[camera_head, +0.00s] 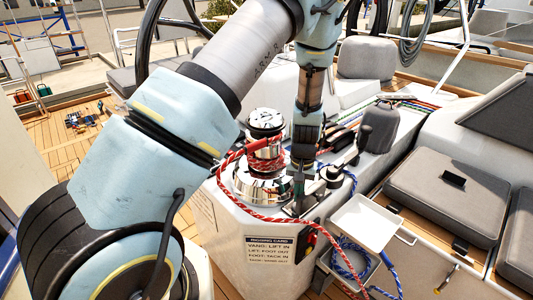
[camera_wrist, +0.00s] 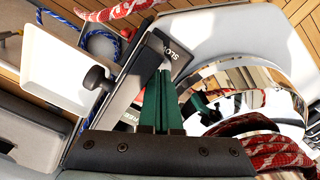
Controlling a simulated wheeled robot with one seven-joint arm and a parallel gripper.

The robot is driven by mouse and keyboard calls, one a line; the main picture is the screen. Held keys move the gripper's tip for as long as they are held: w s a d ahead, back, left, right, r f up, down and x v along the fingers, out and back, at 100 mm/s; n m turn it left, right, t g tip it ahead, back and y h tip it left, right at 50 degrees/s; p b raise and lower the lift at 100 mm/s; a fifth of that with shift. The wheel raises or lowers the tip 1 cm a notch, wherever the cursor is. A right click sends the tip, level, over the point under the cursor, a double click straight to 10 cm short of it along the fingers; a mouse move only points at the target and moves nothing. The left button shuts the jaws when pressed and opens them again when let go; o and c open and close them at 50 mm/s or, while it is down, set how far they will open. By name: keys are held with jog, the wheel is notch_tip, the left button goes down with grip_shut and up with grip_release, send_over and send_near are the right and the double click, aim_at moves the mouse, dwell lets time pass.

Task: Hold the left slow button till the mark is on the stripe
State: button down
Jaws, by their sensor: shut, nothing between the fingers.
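My gripper (camera_wrist: 161,80) is shut and empty, its two green fingers side by side in the wrist view. Its tips are over a dark panel with a partly visible "SLOW" label (camera_wrist: 174,52). The slow button is hidden or too unclear to make out, and I cannot tell whether the tips touch it. A second, cut-off label (camera_wrist: 128,119) shows left of the fingers. In the head view my gripper (camera_head: 299,200) points down beside the chrome winch (camera_head: 262,188), which has red rope wound on it. I cannot make out the mark or the stripe.
The winch (camera_wrist: 285,78) is close right of the fingers in the wrist view. A white tray (camera_head: 364,222) and a black knob (camera_wrist: 97,78) are near the panel. A rigging card (camera_head: 268,250) is on the pedestal front. Red and blue ropes hang around it. Grey cushions (camera_head: 447,190) lie right.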

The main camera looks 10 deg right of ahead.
jog(key=shift+f, duration=0.35)
jog(key=shift+f+b, duration=0.7)
jog(key=shift+b, duration=0.05)
dwell(2.1)
notch_tip(320, 180, up, 9)
jog(key=p, duration=0.6)
jog(key=shift+p, duration=0.4)
